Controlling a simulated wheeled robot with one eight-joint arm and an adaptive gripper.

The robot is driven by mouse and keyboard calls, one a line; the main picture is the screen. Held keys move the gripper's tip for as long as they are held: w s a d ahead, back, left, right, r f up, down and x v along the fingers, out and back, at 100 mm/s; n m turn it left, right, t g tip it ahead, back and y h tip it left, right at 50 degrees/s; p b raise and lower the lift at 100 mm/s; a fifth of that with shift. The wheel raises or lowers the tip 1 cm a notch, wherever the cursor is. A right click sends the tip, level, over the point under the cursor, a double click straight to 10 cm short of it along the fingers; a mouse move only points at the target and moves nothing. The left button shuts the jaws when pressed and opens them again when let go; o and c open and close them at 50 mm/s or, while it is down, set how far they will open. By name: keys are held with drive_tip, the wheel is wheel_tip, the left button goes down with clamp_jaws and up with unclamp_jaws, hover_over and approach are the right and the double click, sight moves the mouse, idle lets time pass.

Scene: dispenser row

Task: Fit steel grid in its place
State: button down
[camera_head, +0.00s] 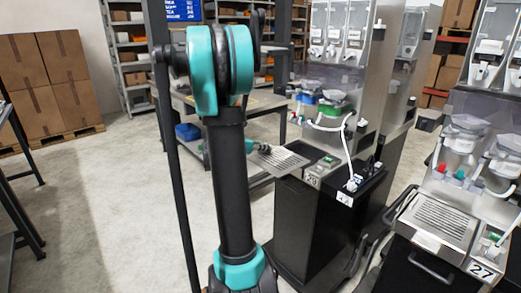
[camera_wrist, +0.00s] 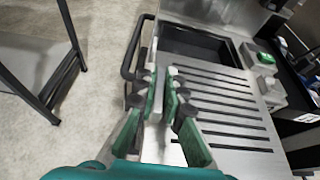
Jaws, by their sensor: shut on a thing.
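The steel grid (camera_wrist: 228,112) is a flat slotted metal plate; it also shows in the head view (camera_head: 283,161) at the front of the dispenser marked 29. My gripper (camera_wrist: 166,88) is shut on the grid's near edge in the wrist view. In the head view my gripper (camera_head: 262,149) is small and partly hidden behind my arm. The dispenser's dark tray recess (camera_wrist: 200,44) shows uncovered beyond the grid. The grid lies over or just above the rest of the tray; I cannot tell whether it touches.
A black handle (camera_wrist: 131,62) runs along the dispenser front, close to my fingers. A green-topped block (camera_wrist: 266,60) stands beside the recess. Dispenser 27 (camera_head: 440,218) at right has a similar grid in its tray.

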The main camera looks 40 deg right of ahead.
drive_tip(key=shift+w+d, duration=0.2)
drive_tip(key=shift+d, duration=2.1)
drive_tip(key=shift+w+d, duration=0.2)
drive_tip(key=shift+d, duration=2.05)
drive_tip(key=shift+w+d, duration=0.2)
drive_tip(key=shift+d, duration=2.1)
drive_tip(key=shift+f, duration=0.75)
drive_tip(key=c, duration=1.5)
unclamp_jaws()
drive_tip(key=shift+c, duration=0.2)
drive_tip(key=v, duration=1.2)
drive_tip(key=shift+w, duration=0.15)
